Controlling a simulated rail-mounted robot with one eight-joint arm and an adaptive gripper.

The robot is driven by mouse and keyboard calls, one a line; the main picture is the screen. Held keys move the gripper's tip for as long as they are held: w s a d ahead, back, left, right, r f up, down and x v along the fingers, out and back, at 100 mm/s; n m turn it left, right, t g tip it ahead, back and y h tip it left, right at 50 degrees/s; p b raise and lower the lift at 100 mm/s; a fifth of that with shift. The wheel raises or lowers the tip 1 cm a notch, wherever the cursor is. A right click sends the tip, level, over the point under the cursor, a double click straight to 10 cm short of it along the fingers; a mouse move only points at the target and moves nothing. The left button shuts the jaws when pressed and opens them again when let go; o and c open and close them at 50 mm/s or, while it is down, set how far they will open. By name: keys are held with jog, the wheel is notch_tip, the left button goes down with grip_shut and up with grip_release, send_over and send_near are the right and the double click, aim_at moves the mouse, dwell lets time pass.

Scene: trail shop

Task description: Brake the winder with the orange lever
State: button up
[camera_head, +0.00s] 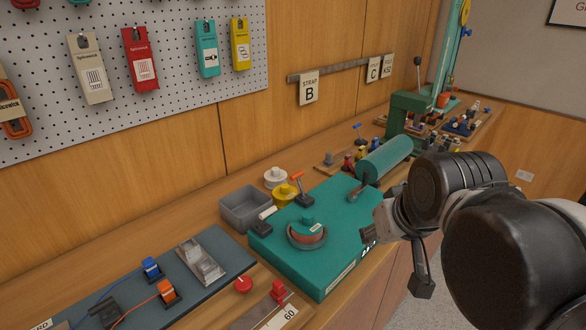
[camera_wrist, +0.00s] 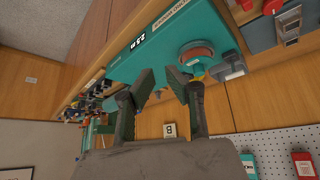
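The winder is a teal flat machine (camera_head: 335,220) on the bench, with a teal drum (camera_head: 385,157) at its far right end and a round reel with a red band (camera_head: 307,236) on its near left part. The orange lever (camera_head: 297,176) stands tilted on a dark block at the winder's back edge in the head view. In the wrist view the teal winder (camera_wrist: 165,45) shows turned around, and I cannot make out the orange lever there. My gripper (camera_wrist: 161,75) is open and empty, its two fingers apart. In the head view my gripper (camera_head: 380,222) is at the winder's right side, apart from the lever.
A white-handled lever (camera_head: 267,213) sits on the winder's left edge. A grey bin (camera_head: 244,208), a white spool (camera_head: 275,176) and a yellow spool (camera_head: 284,194) stand behind. A tall green press (camera_head: 408,110) is farther right. A red knob (camera_head: 243,284) is near the front.

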jog(key=w+a+r, duration=0.1)
jog(key=w+r, duration=0.1)
jog(key=w, duration=0.1)
jog(key=w+r+n+g+p, duration=0.1)
jog(key=w+r, duration=0.1)
jog(key=w, duration=0.2)
jog(key=w+a+r+n, duration=0.1)
jog(key=w+r, duration=0.1)
jog(key=w, duration=0.1)
jog(key=shift+w+a, duration=0.25)
jog(key=shift+a, duration=0.05)
grip_shut()
jog(key=w+a+f+n+g+p, duration=0.1)
jog(key=w+a, duration=0.2)
jog(key=w, duration=0.6)
jog(key=w+a+f+n+g+p, duration=0.1)
jog(key=w+a, duration=0.3)
jog(key=w, duration=0.5)
jog(key=w+a+f+n+g+p, duration=0.2)
jog(key=w+a+n, duration=0.1)
jog(key=w, duration=0.7)
jog(key=shift+a+f+y, duration=0.25)
jog(key=shift+a+y, duration=0.15)
jog(key=shift+a, duration=0.35)
